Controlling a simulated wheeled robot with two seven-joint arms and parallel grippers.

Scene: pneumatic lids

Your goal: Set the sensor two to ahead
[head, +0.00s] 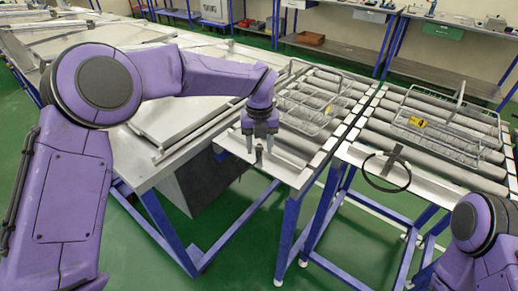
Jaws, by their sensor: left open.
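My left gripper (260,147) points down, open, over the front edge of the left roller conveyor (287,164). A small grey upright piece (258,156) shows just below and between its fingertips; I cannot tell whether they touch it. A black part with a looped black cable (393,160) sits at the front edge of the right roller conveyor (348,152). No label shows which of these is sensor two. My right arm shows at the lower right, and its gripper is out of the frame.
Wire baskets stand on the left (312,105) and right (447,131) conveyors; the right one has a yellow tag (417,122). A long metal table (140,172) lies to the left. Workbenches line the back. Green floor is open in front.

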